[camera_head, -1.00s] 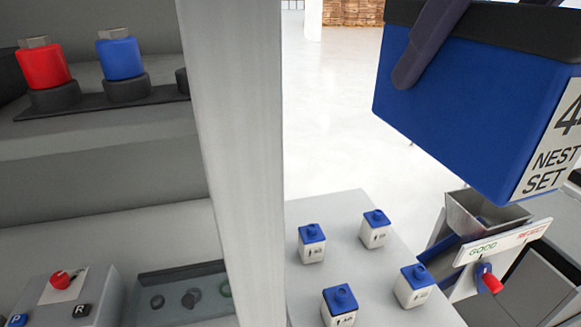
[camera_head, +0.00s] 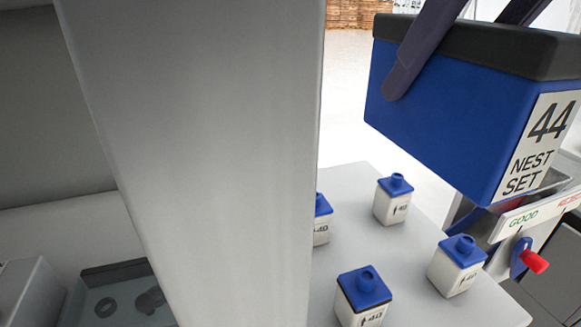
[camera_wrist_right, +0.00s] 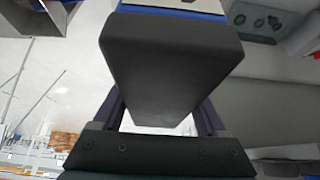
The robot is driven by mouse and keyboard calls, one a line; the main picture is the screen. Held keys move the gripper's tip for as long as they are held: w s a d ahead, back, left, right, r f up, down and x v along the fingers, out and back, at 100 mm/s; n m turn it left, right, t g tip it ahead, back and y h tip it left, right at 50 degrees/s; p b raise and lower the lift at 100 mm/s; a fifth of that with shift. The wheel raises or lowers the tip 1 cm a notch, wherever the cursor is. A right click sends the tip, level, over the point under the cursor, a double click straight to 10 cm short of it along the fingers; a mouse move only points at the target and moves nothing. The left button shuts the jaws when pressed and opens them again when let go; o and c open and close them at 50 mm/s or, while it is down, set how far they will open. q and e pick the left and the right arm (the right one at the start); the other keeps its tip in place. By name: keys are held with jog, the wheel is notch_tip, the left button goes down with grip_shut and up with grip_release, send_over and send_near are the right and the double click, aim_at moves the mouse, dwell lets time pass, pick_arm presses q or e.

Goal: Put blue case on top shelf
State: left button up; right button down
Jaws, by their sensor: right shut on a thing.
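The blue case (camera_head: 450,110) has a black lid and a white label reading "44 NEST SET". It hangs at upper right in the head view. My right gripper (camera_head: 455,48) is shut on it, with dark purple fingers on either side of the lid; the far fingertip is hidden. In the right wrist view, the black lid (camera_wrist_right: 170,60) fills the space between the fingers. Grey shelving (camera_head: 50,110) stands at left, mostly hidden by a wide grey upright (camera_head: 200,160); I cannot tell its top shelf. My left gripper is not in view.
Below the case, a grey table (camera_head: 420,290) holds several white containers with blue lids (camera_head: 393,200). A stand with a "GOOD" sign (camera_head: 530,215) and red knob (camera_head: 534,262) is close beneath the case. The grey upright separates the case from the shelving.

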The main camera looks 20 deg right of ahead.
jog(key=shift+s+f+b, duration=0.2)
jog(key=shift+f+b, duration=2.2)
jog(key=shift+f, duration=6.8)
jog(key=shift+f, duration=0.15)
grip_release()
